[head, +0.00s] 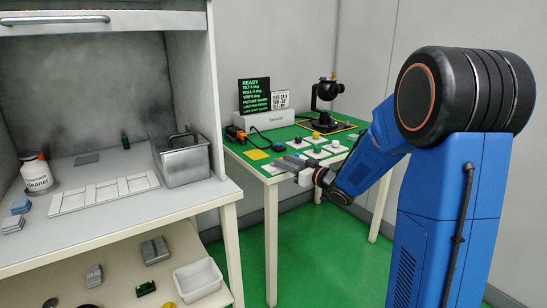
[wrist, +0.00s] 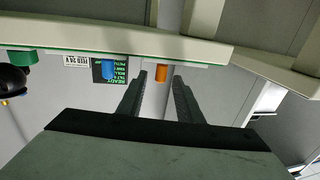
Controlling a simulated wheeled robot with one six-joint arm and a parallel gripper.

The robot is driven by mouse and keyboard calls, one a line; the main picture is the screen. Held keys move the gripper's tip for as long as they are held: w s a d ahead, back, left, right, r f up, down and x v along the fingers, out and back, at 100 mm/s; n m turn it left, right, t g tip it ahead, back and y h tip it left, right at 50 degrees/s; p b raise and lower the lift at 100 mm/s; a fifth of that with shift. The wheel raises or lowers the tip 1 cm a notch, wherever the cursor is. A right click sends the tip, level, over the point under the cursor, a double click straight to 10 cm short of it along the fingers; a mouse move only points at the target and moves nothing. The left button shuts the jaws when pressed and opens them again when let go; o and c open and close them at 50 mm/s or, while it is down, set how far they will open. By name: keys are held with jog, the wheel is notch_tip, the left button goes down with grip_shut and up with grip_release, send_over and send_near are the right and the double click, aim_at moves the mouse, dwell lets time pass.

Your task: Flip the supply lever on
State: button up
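My gripper (head: 283,163) is at the near edge of the green-topped table (head: 258,156), its fingers pointing left. In the wrist view my gripper (wrist: 162,78) is open and empty, with a clear gap between the fingers. An orange piece (wrist: 161,73) shows between and beyond the fingertips, apart from them. A small orange unit (head: 236,134) with a dark cable stands at the table's left. I cannot tell which part is the supply lever or how it is set. The dark screen (head: 254,95) has green text beginning READY.
White control blocks (head: 315,140) with small knobs stand near my gripper. A black gimbal camera (head: 327,92) stands at the back. A bench with a metal bin (head: 182,160) is left.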

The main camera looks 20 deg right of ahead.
jog(key=x, duration=0.6)
jog(key=shift+w+a, duration=0.2)
jog(key=shift+w, duration=0.1)
grip_shut()
